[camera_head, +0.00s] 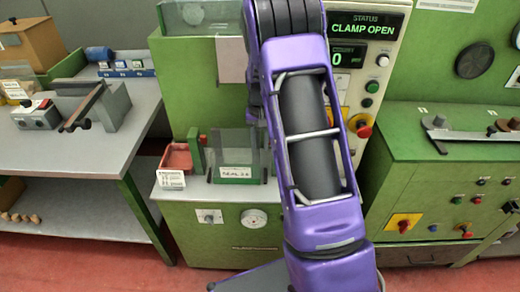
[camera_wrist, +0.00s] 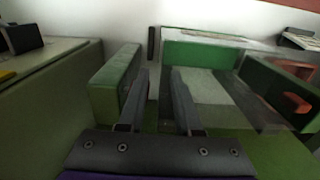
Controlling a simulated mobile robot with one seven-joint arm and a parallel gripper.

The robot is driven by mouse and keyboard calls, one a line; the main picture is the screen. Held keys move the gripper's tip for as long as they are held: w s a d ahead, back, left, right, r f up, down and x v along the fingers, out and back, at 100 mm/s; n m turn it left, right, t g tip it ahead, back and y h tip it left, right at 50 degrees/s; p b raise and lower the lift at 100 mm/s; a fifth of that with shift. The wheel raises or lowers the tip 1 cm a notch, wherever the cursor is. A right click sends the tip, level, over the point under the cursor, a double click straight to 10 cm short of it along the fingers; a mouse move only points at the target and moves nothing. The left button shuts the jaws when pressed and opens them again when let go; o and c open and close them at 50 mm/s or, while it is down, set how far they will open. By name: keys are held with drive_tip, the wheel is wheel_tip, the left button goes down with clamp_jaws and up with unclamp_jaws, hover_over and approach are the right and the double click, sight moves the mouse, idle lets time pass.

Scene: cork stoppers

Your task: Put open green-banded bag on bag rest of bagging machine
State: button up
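The bagging machine (camera_head: 200,85) is the green cabinet in the middle of the head view. Its panel (camera_head: 362,30) reads "CLAMP OPEN". A clear grey upright piece (camera_head: 236,146) with a white label stands on its ledge; I cannot tell whether this is the bag rest or a bag. My arm hides the gripper in the head view.
A grey bench (camera_head: 75,150) stands at left with a lever device (camera_head: 95,105). Another green cabinet (camera_head: 440,170) is at right. Red floor lies in front.

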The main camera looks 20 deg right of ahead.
wheel_tip(320, 180, up, 8)
drive_tip(key=p, duration=0.1)
drive_tip(key=shift+r, duration=0.2)
idle(0.3)
